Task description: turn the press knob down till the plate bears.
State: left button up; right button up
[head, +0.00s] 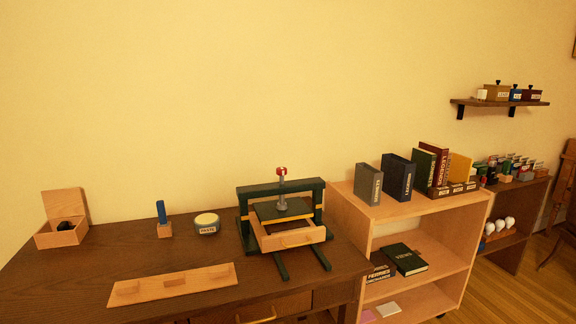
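The press (245,217) stands on the dark desk, a dark green frame with a crossbar and two feet that reach toward the front edge. Its press knob (281,171) is red with a pale mark and sits on top of a grey screw (282,190). The dark green plate (283,208) hangs under the crossbar. Neither of my grippers shows in the head view.
On the desk (70,290) are an open wooden box (62,233), a blue upright piece in a block (162,219), a labelled round tin (206,223) and a flat wooden board (172,285). A bookcase (405,208) with books stands close to the press's right.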

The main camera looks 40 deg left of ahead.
aim_at(281, 172)
jog(key=u, duration=0.65)
jog(key=i, duration=0.85)
jog(key=u, duration=0.95)
